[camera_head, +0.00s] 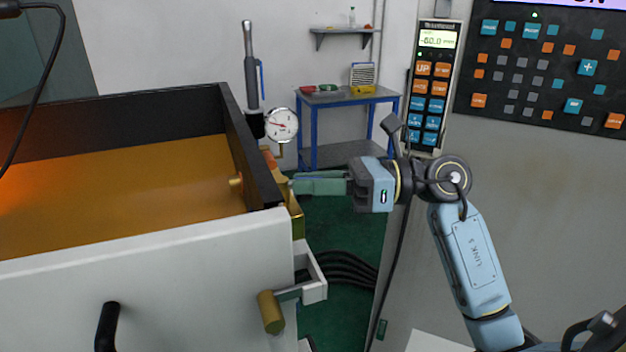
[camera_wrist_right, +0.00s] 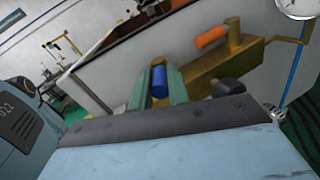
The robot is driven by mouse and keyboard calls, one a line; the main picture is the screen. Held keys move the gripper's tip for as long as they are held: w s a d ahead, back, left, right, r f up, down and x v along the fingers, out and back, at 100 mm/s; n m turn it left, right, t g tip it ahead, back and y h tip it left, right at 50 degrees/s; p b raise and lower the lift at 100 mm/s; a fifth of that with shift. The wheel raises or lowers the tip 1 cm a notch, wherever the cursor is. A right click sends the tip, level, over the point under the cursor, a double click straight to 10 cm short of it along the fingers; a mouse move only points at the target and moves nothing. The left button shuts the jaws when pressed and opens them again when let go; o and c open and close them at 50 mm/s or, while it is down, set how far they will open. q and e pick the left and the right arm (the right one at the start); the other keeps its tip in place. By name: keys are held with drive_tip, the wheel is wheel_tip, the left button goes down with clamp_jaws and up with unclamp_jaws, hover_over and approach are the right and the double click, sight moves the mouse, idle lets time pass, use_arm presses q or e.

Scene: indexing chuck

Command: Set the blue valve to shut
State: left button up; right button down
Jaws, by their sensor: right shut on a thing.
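The blue valve's handle (camera_wrist_right: 160,82) shows in the right wrist view as a short blue cylinder between the two green fingers of my right gripper (camera_wrist_right: 159,88). The fingers are shut on it. In the head view my right gripper (camera_head: 293,185) reaches in from the right to the brass valve body (camera_head: 297,217) on the tank's right side. The blue handle is hidden there by the fingers. The brass body (camera_wrist_right: 226,68) also shows in the right wrist view. My left gripper is not in view.
An orange handle (camera_wrist_right: 212,33) sits on the same brass body, close to my fingers. A dial gauge (camera_head: 281,125) stands above it. The black-rimmed tank (camera_head: 241,150) is on the left. A control pendant (camera_head: 434,90) hangs on the grey cabinet at right. A blue table (camera_head: 348,98) stands behind.

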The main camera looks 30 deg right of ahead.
sight(286, 186)
drive_tip(key=shift+s+a+m+t+h+p, duration=0.2)
drive_tip(key=shift+s+m+t+h+p, duration=0.1)
drive_tip(key=shift+m+t+h, duration=0.5)
drive_tip(key=m+t+h+p, duration=0.2)
drive_tip(key=p, duration=0.1)
drive_tip(key=s+a+m+t+h+p, duration=0.1)
drive_tip(key=m+t+h+p, duration=0.1)
drive_tip(key=h+p, duration=0.1)
drive_tip(key=a+m+t+h+p, duration=0.1)
drive_tip(key=m+h+p, duration=0.1)
drive_tip(key=p, duration=0.2)
drive_tip(key=shift+s+r+t+h, duration=0.2)
drive_tip(key=shift+r+t+h, duration=0.1)
drive_tip(key=shift+t+h, duration=0.1)
drive_tip(key=shift+s+a+f+m+t+h+p, duration=0.1)
drive_tip(key=shift+a+f+m+t+h+p, duration=0.1)
drive_tip(key=shift+m+h+p, duration=0.45)
drive_tip(key=shift+a+f+m+t+h+p, duration=0.1)
drive_tip(key=shift+a+m+t+h+p, duration=0.1)
drive_tip(key=shift+m+h+p, duration=0.45)
drive_tip(key=c, duration=1.3)
unclamp_jaws()
drive_tip(key=shift+c, duration=0.2)
